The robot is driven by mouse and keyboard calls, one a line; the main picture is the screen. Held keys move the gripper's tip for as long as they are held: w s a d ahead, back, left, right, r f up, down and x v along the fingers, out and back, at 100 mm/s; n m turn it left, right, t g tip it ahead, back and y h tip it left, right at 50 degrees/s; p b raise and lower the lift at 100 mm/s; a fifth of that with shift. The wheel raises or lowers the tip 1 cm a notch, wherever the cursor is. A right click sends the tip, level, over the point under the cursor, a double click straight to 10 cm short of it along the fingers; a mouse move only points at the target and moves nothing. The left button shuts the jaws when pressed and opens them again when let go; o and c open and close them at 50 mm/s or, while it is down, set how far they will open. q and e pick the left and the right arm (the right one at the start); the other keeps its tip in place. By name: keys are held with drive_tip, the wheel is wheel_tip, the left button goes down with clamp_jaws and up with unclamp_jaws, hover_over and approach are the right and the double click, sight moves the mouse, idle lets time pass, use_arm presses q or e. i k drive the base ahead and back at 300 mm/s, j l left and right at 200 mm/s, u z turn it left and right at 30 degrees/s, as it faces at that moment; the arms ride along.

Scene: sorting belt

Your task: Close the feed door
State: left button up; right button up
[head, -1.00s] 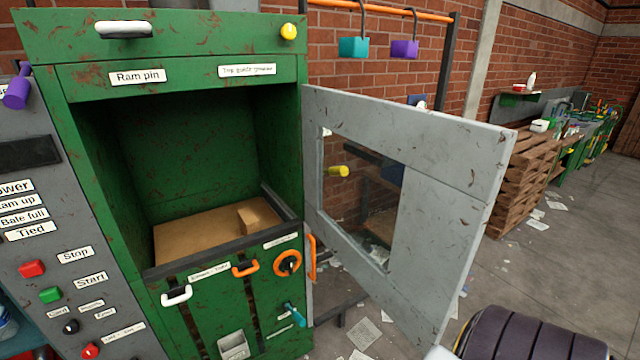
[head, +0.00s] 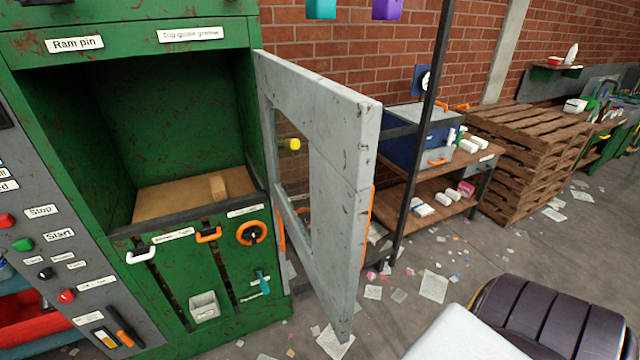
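The feed door (head: 343,165) is a worn grey panel with a window, hinged at the right edge of the green baler (head: 222,270). It stands wide open, swung out toward me, and its free edge faces me. An orange handle (head: 367,225) shows along its far side. Neither gripper shows in the head view. Only a dark ribbed part and a white part, likely of my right arm, show at the lower right, apart from the door.
Behind the door are a shelf bench (head: 440,190) with a blue box, a dark post (head: 420,130) and stacked wooden pallets (head: 530,150). Paper scraps (head: 433,286) litter the floor. The control panel (head: 45,245) is at left. Floor right of the door is open.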

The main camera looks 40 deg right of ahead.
sight(341, 125)
drive_tip(key=l+u, duration=0.1)
drive_tip(key=l, duration=1.15)
drive_tip(key=i+l, duration=0.1)
drive_tip(key=l, duration=0.55)
drive_tip(key=i, duration=0.05)
